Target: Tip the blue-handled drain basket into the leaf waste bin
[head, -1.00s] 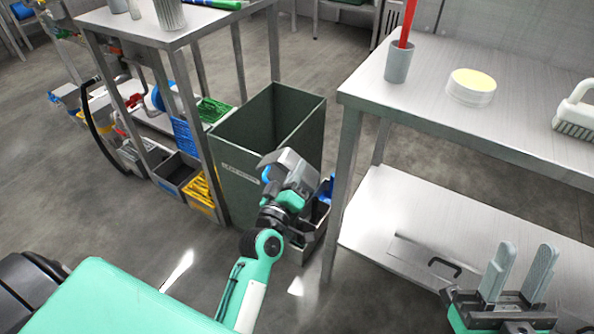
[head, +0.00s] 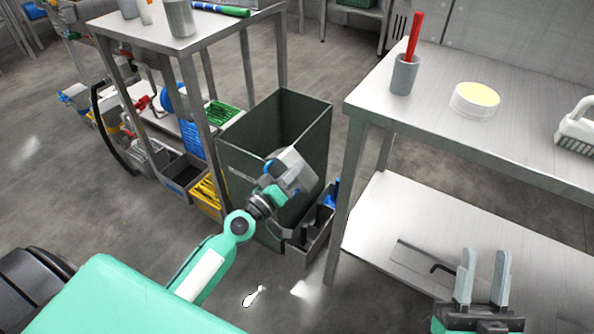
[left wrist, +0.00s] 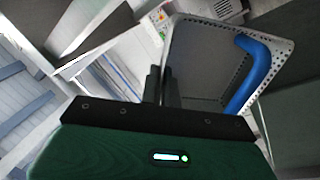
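The drain basket (left wrist: 210,65) is grey perforated metal with a blue handle (left wrist: 257,70) at its right side in the left wrist view. In the head view the basket (head: 295,170) is tilted at the front side of the bin opening. My left gripper (left wrist: 165,88) has its fingers close together at the basket's edge and appears shut on it; the contact is partly hidden. The leaf waste bin (head: 240,170) is a tall dark green open bin behind my left gripper (head: 280,185). My right gripper (head: 482,278) is open and empty at the lower right.
A steel rack (head: 160,28) stands left of the bin. A grey container (head: 307,245) sits low beside the bin.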

